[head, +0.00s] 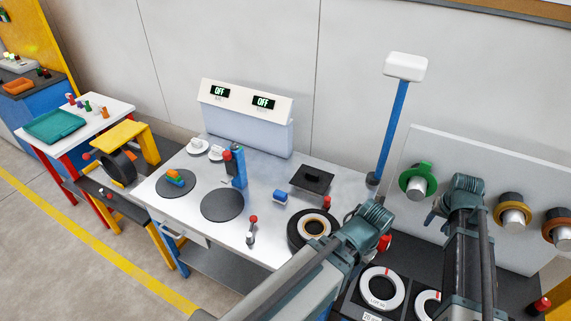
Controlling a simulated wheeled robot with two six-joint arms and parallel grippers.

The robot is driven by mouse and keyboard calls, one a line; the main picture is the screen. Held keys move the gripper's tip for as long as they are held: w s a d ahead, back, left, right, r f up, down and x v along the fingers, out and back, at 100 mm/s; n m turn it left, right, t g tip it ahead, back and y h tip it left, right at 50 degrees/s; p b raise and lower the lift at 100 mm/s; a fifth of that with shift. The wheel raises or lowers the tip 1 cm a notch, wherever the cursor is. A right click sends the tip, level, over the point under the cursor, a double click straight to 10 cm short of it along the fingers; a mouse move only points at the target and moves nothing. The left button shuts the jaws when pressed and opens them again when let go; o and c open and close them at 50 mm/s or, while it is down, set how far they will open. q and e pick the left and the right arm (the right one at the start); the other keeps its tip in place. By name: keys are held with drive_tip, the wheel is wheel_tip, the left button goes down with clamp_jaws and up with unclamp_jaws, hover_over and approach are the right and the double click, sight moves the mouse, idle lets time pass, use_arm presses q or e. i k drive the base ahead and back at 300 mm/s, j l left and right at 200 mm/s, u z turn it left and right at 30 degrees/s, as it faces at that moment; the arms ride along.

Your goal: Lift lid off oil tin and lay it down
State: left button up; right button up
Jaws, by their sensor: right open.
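A low, dark square object with a small raised knob on its flat top (312,179) sits at the back right of the grey workbench. It looks like the lidded oil tin, and its lid appears to be on; I cannot make out the seam. My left gripper (373,222) is to the right of and nearer than the tin, apart from it. Its fingers are hidden, so I cannot tell its opening. My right gripper (441,210) is open, farther right, in front of the white panel, and well away from the tin.
A black coil (297,229) lies near my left arm. A blue block (280,196), a red-topped lever (252,230) and a blue-and-red device (237,166) stand left of the tin. A bare dark round pad (222,205) offers room. A blue post (392,130) rises behind.

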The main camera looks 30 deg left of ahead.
sight(308, 177)
drive_tip(key=i+j, duration=0.1)
drive_tip(key=j, duration=0.5)
drive_tip(key=i+j, duration=0.1)
drive_tip(key=j, duration=0.5)
drive_tip(key=i+j, duration=0.1)
drive_tip(key=j, duration=0.5)
drive_tip(key=i+j, duration=0.1)
drive_tip(key=j, duration=0.45)
